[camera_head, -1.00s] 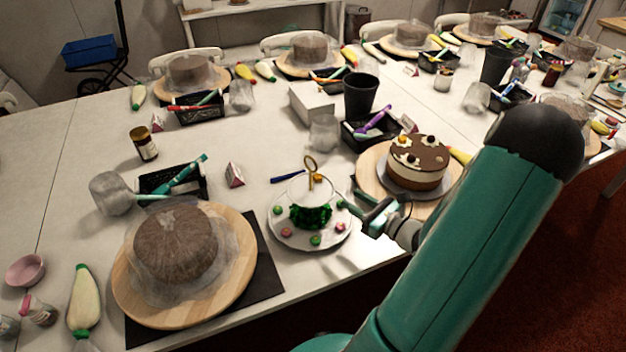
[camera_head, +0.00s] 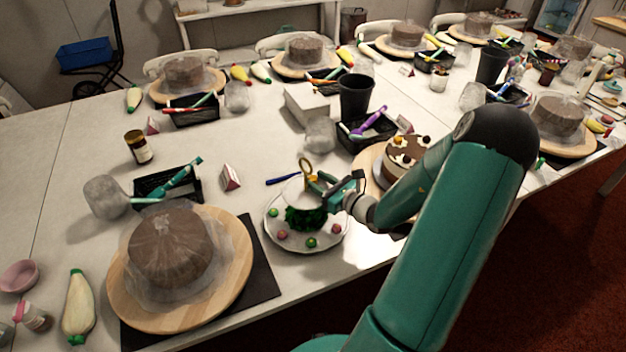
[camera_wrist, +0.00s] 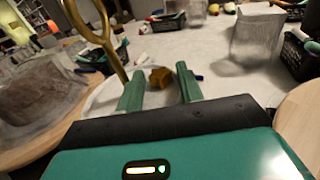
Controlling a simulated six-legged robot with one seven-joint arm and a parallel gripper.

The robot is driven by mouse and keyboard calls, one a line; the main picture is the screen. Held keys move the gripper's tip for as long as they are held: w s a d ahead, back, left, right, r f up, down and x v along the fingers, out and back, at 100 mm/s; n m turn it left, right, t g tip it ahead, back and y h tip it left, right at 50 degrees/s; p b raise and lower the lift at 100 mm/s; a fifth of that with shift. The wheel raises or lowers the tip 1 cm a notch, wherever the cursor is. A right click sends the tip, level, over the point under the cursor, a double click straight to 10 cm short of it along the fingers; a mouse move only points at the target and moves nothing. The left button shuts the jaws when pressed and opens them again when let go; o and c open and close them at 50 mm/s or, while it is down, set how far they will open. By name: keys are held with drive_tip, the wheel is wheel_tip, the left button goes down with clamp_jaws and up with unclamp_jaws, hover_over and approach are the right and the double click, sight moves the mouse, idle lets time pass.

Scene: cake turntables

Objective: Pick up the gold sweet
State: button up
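The gold sweet (camera_wrist: 160,77) shows in the wrist view as a small faceted piece on a pale surface. It lies in line with the gap between my fingers, apparently just beyond the tips. My gripper (camera_wrist: 159,70) is open, with a green finger on each side and nothing held. In the head view my gripper (camera_head: 322,186) is above the white plate (camera_head: 337,235), beside a gold ring handle (camera_head: 306,172). The gold sweet cannot be made out there, apparently hidden by the gripper. Green ruffles (camera_head: 304,219) and several pink and green sweets are on the plate.
The gold ring's stem (camera_wrist: 98,35) rises close to my left finger in the wrist view. A chocolate cake (camera_head: 405,160) stands right of the plate, partly behind my arm. A wrapped cake on a wooden board (camera_head: 125,300) stands left. A black cup (camera_head: 355,97) is behind.

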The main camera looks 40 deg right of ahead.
drive_tip(key=c, duration=0.7)
drive_tip(key=shift+r, duration=0.1)
drive_tip(key=shift+c, duration=0.2)
